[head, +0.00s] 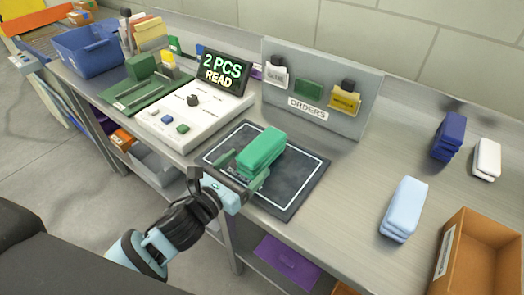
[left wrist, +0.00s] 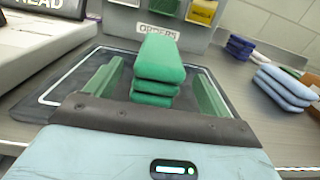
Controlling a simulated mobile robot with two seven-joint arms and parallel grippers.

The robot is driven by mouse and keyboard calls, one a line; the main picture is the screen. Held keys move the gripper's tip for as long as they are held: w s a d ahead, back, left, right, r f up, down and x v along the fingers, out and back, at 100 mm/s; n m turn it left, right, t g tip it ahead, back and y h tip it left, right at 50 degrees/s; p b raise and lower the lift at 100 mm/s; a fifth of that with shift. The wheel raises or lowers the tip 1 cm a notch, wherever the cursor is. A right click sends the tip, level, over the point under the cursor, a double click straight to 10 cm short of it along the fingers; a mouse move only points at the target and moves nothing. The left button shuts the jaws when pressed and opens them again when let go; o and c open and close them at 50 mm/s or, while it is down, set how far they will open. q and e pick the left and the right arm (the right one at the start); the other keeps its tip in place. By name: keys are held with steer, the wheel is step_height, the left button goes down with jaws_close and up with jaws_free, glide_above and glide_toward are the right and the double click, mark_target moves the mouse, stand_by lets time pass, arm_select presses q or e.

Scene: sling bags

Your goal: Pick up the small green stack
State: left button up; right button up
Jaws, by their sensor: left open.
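The small green stack (head: 262,149) is several soft green pieces lying on one another on a dark mat (head: 304,190) with a white outline. It also shows in the left wrist view (left wrist: 158,72), straight ahead of my gripper. My left gripper (head: 243,176) is open at the near side of the stack. In the left wrist view its two green fingers (left wrist: 155,92) stand to the left and right of the stack, with a gap on each side. My right gripper is not in view.
A display reading "2 PCS READ" (head: 222,71) and a white control box (head: 190,116) stand left of the mat. An orders board (head: 320,100) is behind it. Light blue (head: 404,207), dark blue (head: 449,135) and white (head: 487,158) stacks and a cardboard box (head: 480,255) are to the right.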

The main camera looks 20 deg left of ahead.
mark_target(256, 149)
arm_select(q)
steer(key=x, duration=0.5)
steer(key=shift+a+r+p, duration=0.1)
steer(key=shift+r+p, duration=0.1)
steer(key=shift+p, duration=0.1)
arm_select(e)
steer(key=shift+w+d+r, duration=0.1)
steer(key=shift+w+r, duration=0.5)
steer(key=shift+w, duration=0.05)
arm_select(q)
steer(key=c, duration=1.2)
steer(key=shift+r, duration=0.1)
steer(key=shift+c, duration=0.2)
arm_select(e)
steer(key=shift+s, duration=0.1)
arm_select(q)
steer(key=shift+r, duration=0.85)
step_height(256, 149, up, 2)
steer(key=shift+r+p, duration=0.15)
steer(key=shift+p, duration=0.15)
steer(key=s+d, duration=0.2)
steer(key=s, duration=0.5)
steer(key=s+d, duration=0.3)
steer(key=s, duration=0.5)
steer(key=shift+r+b, duration=0.3)
steer(key=shift+r, duration=0.1)
